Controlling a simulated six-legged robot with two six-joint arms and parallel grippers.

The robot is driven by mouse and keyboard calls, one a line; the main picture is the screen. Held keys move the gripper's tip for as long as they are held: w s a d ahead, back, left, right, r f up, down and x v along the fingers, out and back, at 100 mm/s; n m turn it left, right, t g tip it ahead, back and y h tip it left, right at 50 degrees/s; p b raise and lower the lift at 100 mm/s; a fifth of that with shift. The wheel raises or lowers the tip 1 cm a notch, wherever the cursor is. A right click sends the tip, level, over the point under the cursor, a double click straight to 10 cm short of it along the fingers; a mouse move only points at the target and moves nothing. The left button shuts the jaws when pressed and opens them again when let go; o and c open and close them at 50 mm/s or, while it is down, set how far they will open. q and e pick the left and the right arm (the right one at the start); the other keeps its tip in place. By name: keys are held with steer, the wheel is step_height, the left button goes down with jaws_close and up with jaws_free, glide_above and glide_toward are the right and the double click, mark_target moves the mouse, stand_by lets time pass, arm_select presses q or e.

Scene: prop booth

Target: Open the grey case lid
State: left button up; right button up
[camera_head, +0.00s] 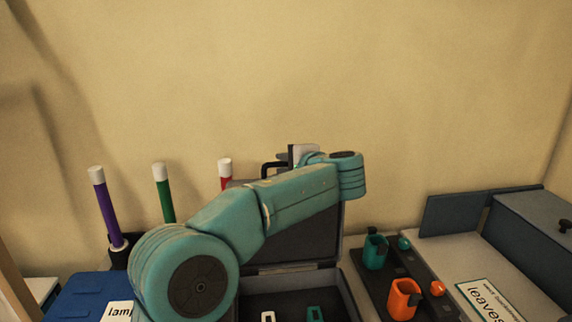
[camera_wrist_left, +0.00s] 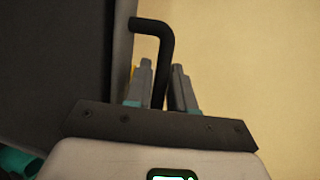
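The grey case (camera_head: 347,302) stands at the bottom middle of the head view. Its lid (camera_head: 318,238) stands up at the back, partly covered by my left arm. A white piece and a teal piece lie inside the case. The lid's black bent handle (camera_head: 268,168) sticks out at the lid's top left. In the left wrist view the handle (camera_wrist_left: 165,45) runs down between the two fingers of my left gripper (camera_wrist_left: 162,88), which are close around it, with the dark lid (camera_wrist_left: 45,60) at left. My right gripper is in neither view.
Purple, green and red white-capped rods (camera_head: 163,190) stand at left, near a blue box (camera_head: 80,295). At right, a dark tray (camera_head: 380,290) holds teal and orange cups and balls. Beyond it are a "leaves" card (camera_head: 490,300) and a dark box (camera_head: 530,235). A bare wall is behind.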

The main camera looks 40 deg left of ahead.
arm_select(q)
jaws_close()
steer(key=shift+f, duration=0.1)
steer(key=s+d+t+y+b, duration=0.1)
steer(key=s+d+y+b, duration=0.1)
steer(key=b, duration=0.5)
steer(key=s+d, duration=0.1)
steer(key=d, duration=0.1)
steer(key=shift+s+d+r+n+b, duration=0.25)
steer(key=shift+s+d+n+b, duration=0.1)
steer(key=shift+d+n+b, duration=0.05)
